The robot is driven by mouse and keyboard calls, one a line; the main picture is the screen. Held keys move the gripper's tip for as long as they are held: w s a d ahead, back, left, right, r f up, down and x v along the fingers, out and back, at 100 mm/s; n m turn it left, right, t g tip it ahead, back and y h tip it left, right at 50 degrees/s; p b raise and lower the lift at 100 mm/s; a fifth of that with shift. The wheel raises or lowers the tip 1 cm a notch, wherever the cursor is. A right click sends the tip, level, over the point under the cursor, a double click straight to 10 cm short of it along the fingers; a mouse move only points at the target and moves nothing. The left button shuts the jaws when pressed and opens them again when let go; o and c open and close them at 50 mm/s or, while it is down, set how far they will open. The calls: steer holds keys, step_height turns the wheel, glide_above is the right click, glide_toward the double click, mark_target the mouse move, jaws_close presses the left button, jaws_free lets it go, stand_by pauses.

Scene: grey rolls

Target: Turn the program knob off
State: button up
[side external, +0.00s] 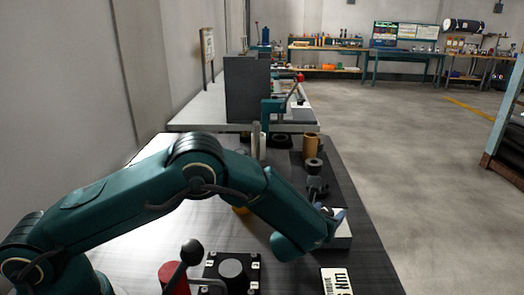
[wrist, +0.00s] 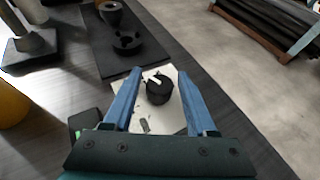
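The program knob (wrist: 159,92) is black and round with a white pointer mark on its top. It stands on a white panel (wrist: 147,122), which shows in the side view as a small light box (side external: 342,232) near the table's right edge. In the wrist view my gripper (wrist: 160,72) is open, with one blue finger on each side of the knob and a visible gap to both. I cannot tell whether the fingertips are level with the knob or above it. In the side view my arm hides the knob, and the fingers show only partly above the box.
A black knob-topped lever on a red base (side external: 172,277) and a black plate with a round cap (side external: 233,271) stand at the front. A printed label (side external: 337,281) lies to the right. Brown and dark cylinders (side external: 310,145) stand behind. Open floor lies right of the table.

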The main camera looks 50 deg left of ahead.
mark_target(327, 212)
jaws_close()
steer(key=shift+w+r+n+y, duration=0.1)
steer(key=shift+n+y, duration=0.5)
steer(key=shift+y, duration=0.1)
steer(key=shift+n+g+y, duration=0.7)
steer(key=shift+n+y, duration=0.3)
steer(key=shift+y, duration=0.1)
steer(key=shift+o, duration=1.8)
jaws_free()
steer(key=shift+s, duration=0.2)
steer(key=shift+v, duration=2.5)
